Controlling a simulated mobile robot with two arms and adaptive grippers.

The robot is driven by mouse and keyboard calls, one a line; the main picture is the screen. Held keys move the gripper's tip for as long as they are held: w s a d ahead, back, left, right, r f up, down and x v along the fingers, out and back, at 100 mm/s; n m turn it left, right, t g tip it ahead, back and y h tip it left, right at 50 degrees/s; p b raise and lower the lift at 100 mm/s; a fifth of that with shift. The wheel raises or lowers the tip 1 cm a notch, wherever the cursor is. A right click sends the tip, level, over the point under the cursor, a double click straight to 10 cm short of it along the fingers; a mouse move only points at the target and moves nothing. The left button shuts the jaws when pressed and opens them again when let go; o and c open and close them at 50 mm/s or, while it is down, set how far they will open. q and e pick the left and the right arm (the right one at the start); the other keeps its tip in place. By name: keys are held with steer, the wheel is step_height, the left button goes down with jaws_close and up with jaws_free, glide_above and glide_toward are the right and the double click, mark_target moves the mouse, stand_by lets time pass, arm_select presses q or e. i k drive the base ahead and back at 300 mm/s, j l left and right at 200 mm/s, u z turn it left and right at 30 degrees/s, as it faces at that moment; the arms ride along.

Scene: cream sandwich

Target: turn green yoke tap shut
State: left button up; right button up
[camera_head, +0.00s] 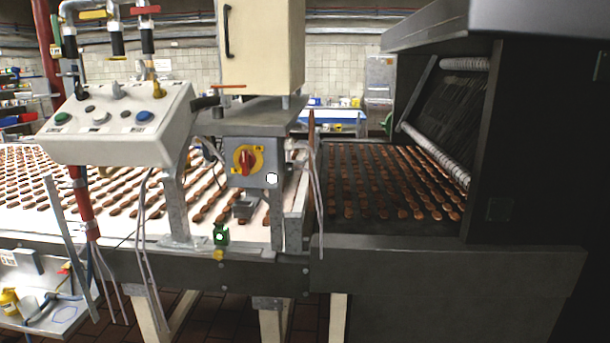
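Three pipe taps stand at the upper left above a control box. The leftmost has a green and yellow handle (56,36) that points up and down beside the pipe; it is small here, and I cannot tell for sure that it is the green yoke tap. Neither of my grippers shows in the head view.
A sloped white control box (110,140) with coloured buttons stands below the taps. A conveyor (25,215) carries rows of brown biscuits toward a dark machine (535,150). A grey switch box (250,158) with a red and yellow knob hangs mid-view. A metal table (65,318) stands lower left.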

mark_target(55, 20)
steer(key=i+j+u, duration=0.65)
steer(key=i, duration=0.35)
steer(key=k+j, duration=0.05)
steer(key=j, duration=0.05)
